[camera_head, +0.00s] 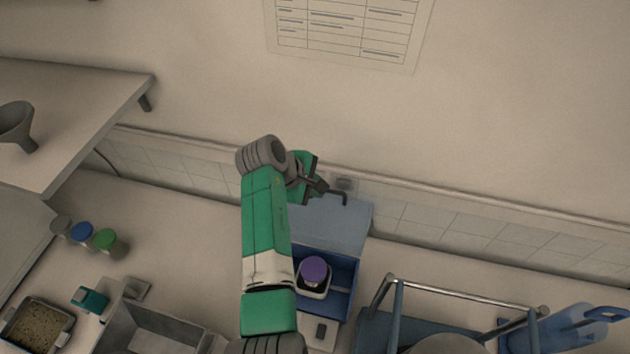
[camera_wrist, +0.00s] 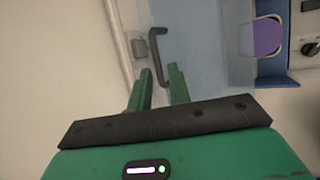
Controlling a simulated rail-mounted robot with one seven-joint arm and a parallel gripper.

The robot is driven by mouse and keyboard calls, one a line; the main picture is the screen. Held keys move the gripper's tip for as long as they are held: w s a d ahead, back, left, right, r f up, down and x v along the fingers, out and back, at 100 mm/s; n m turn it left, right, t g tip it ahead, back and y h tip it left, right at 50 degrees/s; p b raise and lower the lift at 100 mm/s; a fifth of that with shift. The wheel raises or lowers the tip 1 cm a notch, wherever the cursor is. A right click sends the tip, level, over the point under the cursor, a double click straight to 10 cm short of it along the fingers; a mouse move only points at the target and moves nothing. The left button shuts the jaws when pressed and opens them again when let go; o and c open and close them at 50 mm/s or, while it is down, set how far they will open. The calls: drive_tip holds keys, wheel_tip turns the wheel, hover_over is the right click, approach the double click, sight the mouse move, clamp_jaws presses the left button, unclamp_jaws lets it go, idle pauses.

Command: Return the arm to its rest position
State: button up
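My arm (camera_head: 265,215), green with grey joints, reaches up over the bench with its wrist bent to the right. My gripper (camera_head: 320,187) is near the dark handle on the raised lid of a blue box. In the wrist view my gripper (camera_wrist: 160,70) has two green fingers with a gap between them and nothing held.
The blue box (camera_head: 344,290) has its lid (camera_head: 345,222) up near the wall and holds a purple-capped container (camera_head: 313,271). A metal-railed rack (camera_head: 460,292) stands right. A shelf (camera_head: 80,100), capped jars (camera_head: 104,239) and a grey bin (camera_head: 150,330) are left.

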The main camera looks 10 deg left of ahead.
drive_tip(key=shift+s+a+r, duration=0.25)
drive_tip(key=shift+s+r, duration=0.05)
drive_tip(key=shift+r, duration=0.15)
